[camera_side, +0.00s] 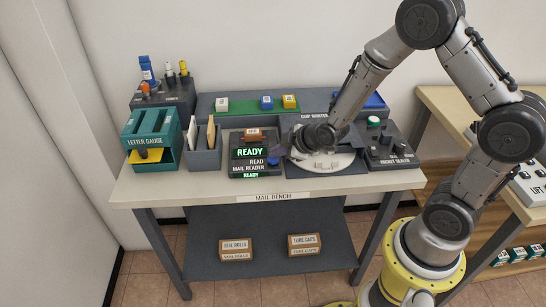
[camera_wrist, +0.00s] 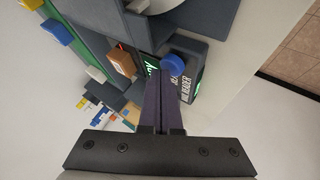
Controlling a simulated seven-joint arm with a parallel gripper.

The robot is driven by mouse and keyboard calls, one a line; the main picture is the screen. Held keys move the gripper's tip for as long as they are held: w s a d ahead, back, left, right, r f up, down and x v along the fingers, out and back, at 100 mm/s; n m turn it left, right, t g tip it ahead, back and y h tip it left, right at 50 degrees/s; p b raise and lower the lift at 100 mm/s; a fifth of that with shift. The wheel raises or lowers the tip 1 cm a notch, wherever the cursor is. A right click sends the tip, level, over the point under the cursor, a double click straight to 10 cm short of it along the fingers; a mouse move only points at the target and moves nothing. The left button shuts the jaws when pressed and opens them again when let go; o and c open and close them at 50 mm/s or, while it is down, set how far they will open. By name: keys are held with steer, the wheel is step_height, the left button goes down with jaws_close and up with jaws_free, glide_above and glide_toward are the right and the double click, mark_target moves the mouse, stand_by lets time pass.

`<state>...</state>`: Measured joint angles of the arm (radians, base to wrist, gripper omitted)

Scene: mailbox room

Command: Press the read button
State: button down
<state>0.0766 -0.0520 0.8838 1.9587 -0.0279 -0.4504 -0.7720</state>
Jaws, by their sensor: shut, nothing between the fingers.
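The mail reader (camera_side: 240,165) is a dark box on the bench with a green "READY" display (camera_side: 251,152). Its blue round read button (camera_side: 273,160) is beside the word "READ". In the wrist view the blue button (camera_wrist: 173,62) lies just beyond my fingertips, and the reader's lettered face (camera_wrist: 186,88) is partly hidden by my fingers. My gripper (camera_wrist: 161,73) is shut and empty, its dark fingers together. In the side view my gripper (camera_side: 279,150) comes in from the right, close above the button. I cannot tell whether it touches the button.
An orange-brown block (camera_side: 253,133) sits at the back of the reader. A round pale platform (camera_side: 320,163) is to the right, under my wrist. Envelope slots (camera_side: 203,158) and a teal letter gauge (camera_side: 148,140) stand left. The packet sealer (camera_side: 390,152) stands right.

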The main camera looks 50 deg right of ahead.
mark_target(277, 160)
steer(key=shift+f, duration=0.2)
stand_by(0.3)
steer(key=shift+s+r, duration=0.1)
steer(key=shift+r, duration=0.85)
steer(key=shift+r, duration=2.5)
steer(key=shift+r, duration=0.1)
